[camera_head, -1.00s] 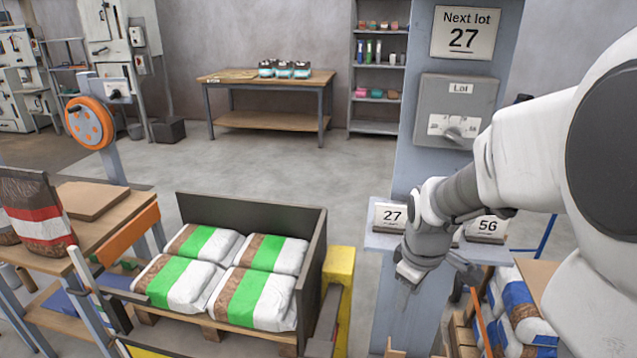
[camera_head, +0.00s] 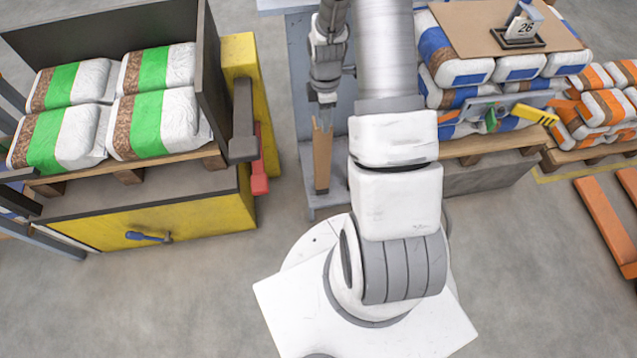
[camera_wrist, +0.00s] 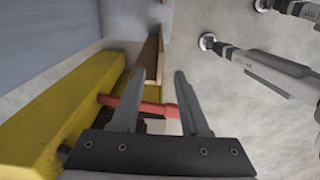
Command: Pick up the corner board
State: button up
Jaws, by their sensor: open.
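The corner board (camera_head: 322,160) is a narrow brown angled strip. It stands upright against the grey-blue pillar base in the head view. My gripper (camera_head: 325,112) is at its upper end, pointing down. In the wrist view the board (camera_wrist: 149,60) shows just beyond the fingertips, nearer the left finger. My gripper (camera_wrist: 160,78) is open there, with nothing held. I cannot tell whether the board's top lies between the fingers.
A yellow guard post (camera_head: 246,90) and a red handle (camera_head: 260,162) stand left of the board. Further left are green-striped bags (camera_head: 155,120) on a pallet. At right, blue-banded bags (camera_head: 455,70) carry a brown sheet (camera_head: 470,28). Floor in front is clear.

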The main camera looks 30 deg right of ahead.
aim_at(322, 142)
notch_tip(322, 142, down, 6)
jog(key=shift+r+b, duration=0.1)
jog(key=shift+b, duration=0.8)
grip_shut()
dwell(0.7)
